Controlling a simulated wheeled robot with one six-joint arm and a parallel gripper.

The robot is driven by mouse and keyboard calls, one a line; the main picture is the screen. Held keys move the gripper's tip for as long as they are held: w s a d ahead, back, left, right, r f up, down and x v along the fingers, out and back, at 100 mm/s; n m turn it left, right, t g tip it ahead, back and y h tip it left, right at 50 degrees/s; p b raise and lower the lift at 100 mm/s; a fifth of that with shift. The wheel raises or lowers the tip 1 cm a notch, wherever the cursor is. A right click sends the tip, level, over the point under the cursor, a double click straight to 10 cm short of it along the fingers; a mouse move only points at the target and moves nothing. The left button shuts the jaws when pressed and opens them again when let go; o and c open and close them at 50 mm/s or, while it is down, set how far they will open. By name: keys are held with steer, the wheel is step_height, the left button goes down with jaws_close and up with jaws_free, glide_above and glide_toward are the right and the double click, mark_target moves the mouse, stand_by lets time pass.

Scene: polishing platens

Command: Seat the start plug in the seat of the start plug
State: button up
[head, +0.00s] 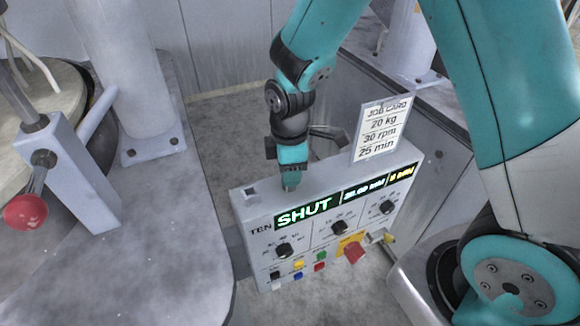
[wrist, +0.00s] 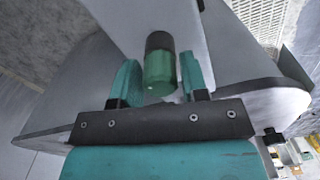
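My gripper (head: 291,172) points down over the top left edge of the grey control box (head: 240,211) in the head view. In the wrist view its two teal fingers (wrist: 160,75) stand on either side of the start plug (wrist: 159,70), a green cylinder with a dark end. The fingers appear closed on it, with the dark end away from the palm. A small dark square opening (head: 251,190) shows in the box top, left of my gripper. I cannot tell for sure whether it is the plug's seat. The head view does not clearly separate plug from fingertips.
A grey table (head: 150,240) and a red-knobbed lever (head: 25,212) are on the left.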

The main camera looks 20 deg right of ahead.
steer(key=o, duration=0.3)
step_height(320, 180, up, 18)
steer(key=b, duration=0.1)
steer(key=shift+f+b, duration=0.25)
steer(key=shift+b, duration=0.15)
steer(key=s+a+m+y, duration=0.2)
steer(key=s+m, duration=0.2)
steer(key=s, duration=0.5)
steer(key=s+a+m+y, duration=0.2)
steer(key=s+m, duration=0.2)
steer(key=s, duration=0.5)
steer(key=shift+s+a, duration=0.3)
